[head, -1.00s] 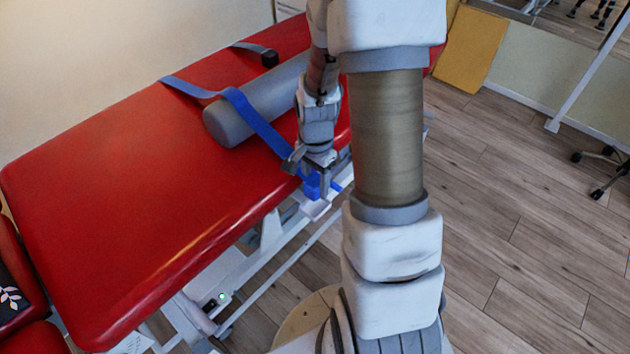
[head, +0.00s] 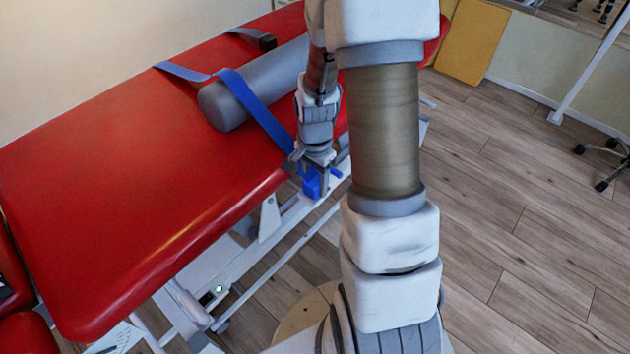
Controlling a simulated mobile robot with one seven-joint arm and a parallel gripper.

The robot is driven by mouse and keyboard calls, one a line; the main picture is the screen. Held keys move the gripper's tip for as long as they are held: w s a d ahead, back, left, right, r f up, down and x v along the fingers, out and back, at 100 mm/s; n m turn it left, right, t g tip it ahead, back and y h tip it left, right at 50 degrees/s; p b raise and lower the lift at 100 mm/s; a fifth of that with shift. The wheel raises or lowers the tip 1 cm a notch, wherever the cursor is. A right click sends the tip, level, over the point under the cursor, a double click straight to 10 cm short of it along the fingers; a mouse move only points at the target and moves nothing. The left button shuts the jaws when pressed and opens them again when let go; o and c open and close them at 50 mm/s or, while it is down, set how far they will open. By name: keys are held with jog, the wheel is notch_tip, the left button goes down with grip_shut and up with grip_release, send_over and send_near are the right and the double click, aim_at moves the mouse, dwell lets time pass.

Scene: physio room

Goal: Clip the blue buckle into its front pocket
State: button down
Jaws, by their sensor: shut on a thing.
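The blue buckle (head: 311,186) is at the near edge of the red treatment table. My gripper (head: 313,172) is shut on it, pointing down beside the table's edge. The blue strap (head: 243,92) runs from the buckle up over the grey bolster (head: 227,106) and across the red top. The front pocket cannot be clearly made out; the area under the buckle is partly hidden by my gripper and arm. I cannot tell whether the buckle sits in it.
The red table (head: 130,190) fills the left, with a white frame (head: 268,217) below its edge. A dark strap end (head: 263,40) lies behind the bolster. A yellow board (head: 473,42) leans at the wall. Wooden floor on the right is clear, with a wheeled chair base (head: 607,160) beyond.

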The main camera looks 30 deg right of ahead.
jog(key=shift+s+f, duration=0.1)
jog(key=shift+f, duration=0.3)
jog(key=shift+c, duration=1.2)
grip_release()
notch_tip(320, 180, up, 18)
jog(key=p, duration=0.6)
jog(key=shift+r, duration=0.1)
